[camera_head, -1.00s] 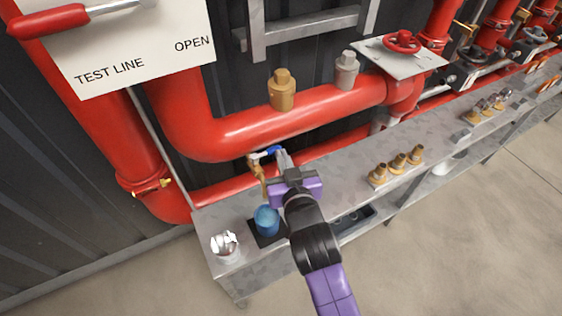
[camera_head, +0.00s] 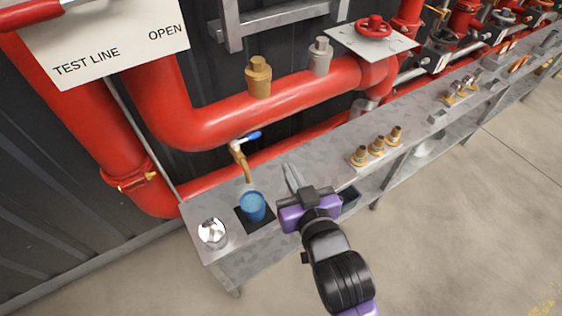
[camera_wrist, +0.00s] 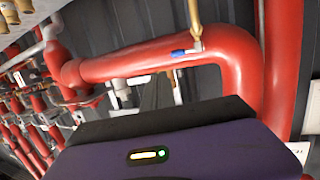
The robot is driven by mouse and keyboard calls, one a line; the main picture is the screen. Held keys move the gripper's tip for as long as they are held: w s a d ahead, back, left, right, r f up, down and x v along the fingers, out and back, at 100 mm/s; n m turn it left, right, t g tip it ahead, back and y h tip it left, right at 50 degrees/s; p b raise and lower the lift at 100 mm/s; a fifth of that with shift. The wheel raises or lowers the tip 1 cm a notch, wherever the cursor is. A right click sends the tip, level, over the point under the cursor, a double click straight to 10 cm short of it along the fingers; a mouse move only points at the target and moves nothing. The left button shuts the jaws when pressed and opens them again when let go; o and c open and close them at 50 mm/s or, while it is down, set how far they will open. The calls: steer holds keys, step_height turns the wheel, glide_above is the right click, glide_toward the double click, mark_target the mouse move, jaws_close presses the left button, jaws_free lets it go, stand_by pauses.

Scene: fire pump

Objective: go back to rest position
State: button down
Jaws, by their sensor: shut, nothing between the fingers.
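My gripper (camera_head: 292,178) is shut and empty. In the head view it is over the front part of the grey metal bench, to the right of the blue cup and apart from it. In the wrist view its dark fingers (camera_wrist: 157,92) point toward the red pipes. My purple and black arm reaches in from the lower right. The small brass tap (camera_head: 241,160) with a blue lever (camera_head: 251,138) is behind and left of the gripper, not touched. The blue cup (camera_head: 252,207) stands on a black square pad (camera_head: 262,222) below the tap.
The bench (camera_head: 320,158) runs to the upper right, with several brass fittings (camera_head: 377,146) on it. A shiny silver object (camera_head: 212,233) sits at its left end. Red pipes (camera_head: 270,121) line the wall behind. The floor (camera_head: 470,220) in front is clear.

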steer(key=shift+s+d+r, duration=0.1)
steer(key=shift+s+d, duration=0.25)
steer(key=shift+s, duration=0.1)
steer(key=shift+r, duration=0.1)
steer(key=s+d+r+t, duration=0.2)
steer(key=s+r, duration=0.1)
steer(key=r, duration=0.1)
steer(key=s+d+f+m+h, duration=0.1)
steer(key=s+d, duration=0.4)
steer(key=s, duration=0.5)
steer(key=s+d+f+m+g+h, duration=0.1)
steer(key=s+d+f+h, duration=0.1)
steer(key=s+d, duration=0.4)
steer(key=s+d+f+m+g+h, duration=0.1)
steer(key=s+d, duration=0.4)
steer(key=s, duration=0.9)
steer(key=shift+s+d+f+m+h, duration=0.3)
steer(key=shift+d+f+m+h, duration=0.1)
steer(key=shift+h, duration=0.2)
steer(key=c, duration=2.2)
jaws_free()
